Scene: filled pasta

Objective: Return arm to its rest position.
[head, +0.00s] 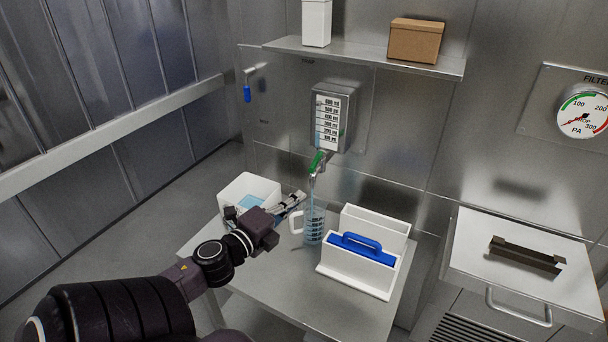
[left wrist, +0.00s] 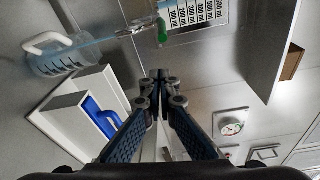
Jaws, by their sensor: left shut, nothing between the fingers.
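My left arm comes in from the lower left of the head view, and its gripper (head: 291,203) is over the small metal table (head: 273,277), near a measuring jug. The gripper also shows in the left wrist view (left wrist: 158,76), with its fingers together and nothing between them. The clear measuring jug (head: 314,227) with a white handle stands upright on the table, under a green-handled tap (head: 318,161). A thin stream seems to run from the tap into the jug. My right gripper is not in view.
A white bin (head: 262,186) stands at the table's back left, beside my gripper. A white caddy (head: 352,270) with a blue handle stands right of the jug. A graduated dispenser (head: 341,118) hangs on the wall below a shelf (head: 371,57). A drawer cabinet (head: 480,252) stands at right.

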